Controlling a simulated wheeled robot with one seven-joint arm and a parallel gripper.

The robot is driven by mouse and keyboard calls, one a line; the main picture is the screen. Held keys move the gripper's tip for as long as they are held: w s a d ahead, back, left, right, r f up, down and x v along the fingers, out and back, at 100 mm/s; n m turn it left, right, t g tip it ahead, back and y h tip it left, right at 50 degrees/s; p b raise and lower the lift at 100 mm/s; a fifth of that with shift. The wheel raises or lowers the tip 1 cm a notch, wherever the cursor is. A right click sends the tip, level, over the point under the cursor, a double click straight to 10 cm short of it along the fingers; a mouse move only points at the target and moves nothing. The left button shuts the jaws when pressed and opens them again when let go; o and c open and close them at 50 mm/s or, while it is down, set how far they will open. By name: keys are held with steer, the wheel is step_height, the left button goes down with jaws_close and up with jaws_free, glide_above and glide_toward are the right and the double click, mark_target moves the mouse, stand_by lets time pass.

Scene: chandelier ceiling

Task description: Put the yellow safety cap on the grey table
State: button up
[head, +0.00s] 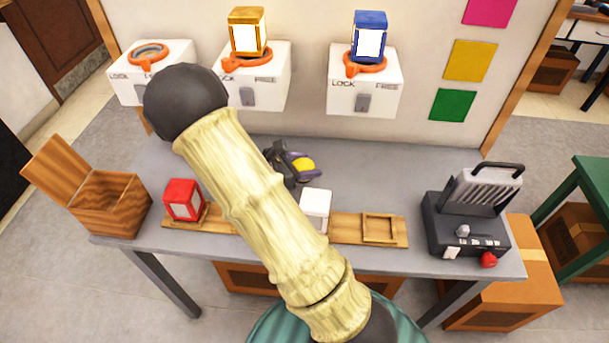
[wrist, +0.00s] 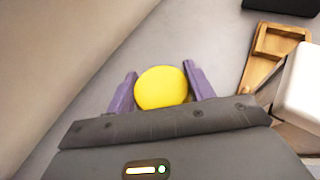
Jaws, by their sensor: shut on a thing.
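The yellow safety cap (wrist: 162,88) is round and sits between the two purple fingers of my gripper (wrist: 160,86) in the wrist view. My gripper is shut on it. The grey surface lies just beyond the cap in the wrist view (wrist: 205,45). I cannot tell whether the cap touches the table. My arm hides part of the table's middle in the head view.
A wooden rack (head: 345,228) along the front holds a red block (head: 183,200) and a white block (head: 315,208). An open wooden box (head: 110,203) stands at left, a dark grey device (head: 465,225) at right. White lock units (head: 362,85) hang on the wall behind. Back right tabletop is clear.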

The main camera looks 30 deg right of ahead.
steer(key=shift+f, duration=1.85)
steer(key=shift+b, duration=0.3)
steer(key=shift+f, duration=0.2)
steer(key=o, duration=1)
steer(key=shift+c, duration=0.2)
steer(key=shift+r, duration=0.1)
steer(key=shift+r, duration=0.15)
steer(key=p+v, duration=0.1)
steer(key=v, duration=1.1)
steer(key=shift+a, duration=0.1)
